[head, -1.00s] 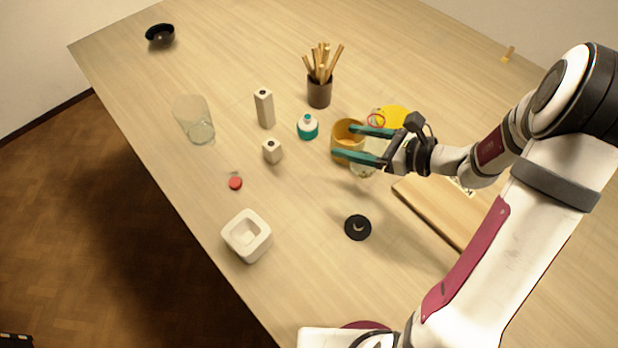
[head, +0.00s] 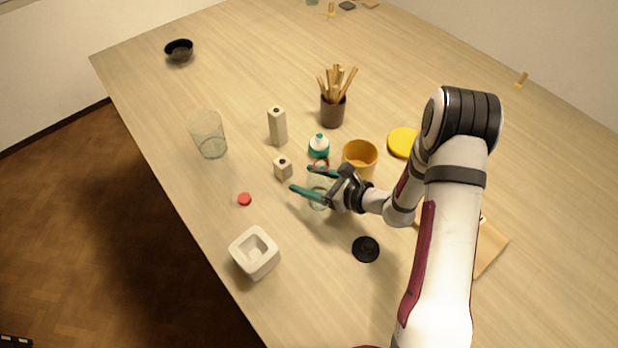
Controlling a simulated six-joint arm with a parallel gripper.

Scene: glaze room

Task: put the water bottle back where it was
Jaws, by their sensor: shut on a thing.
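The water bottle (head: 318,184) looks like a clear, see-through bottle with a red ring at its top. My gripper (head: 301,178) is shut on it, with one teal finger on each side of its body. The bottle looks roughly upright, and its base shows just below the fingers. I cannot tell whether the base touches the table. It is in front of a teal jar with a white top (head: 319,146), left of an orange cup (head: 360,156) and right of a small beige block (head: 283,168).
A black disc (head: 366,250), red cap (head: 244,199) and white square dish (head: 255,254) are nearer. A yellow disc (head: 403,142) lies right. The front middle of the table (head: 310,275) is clear.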

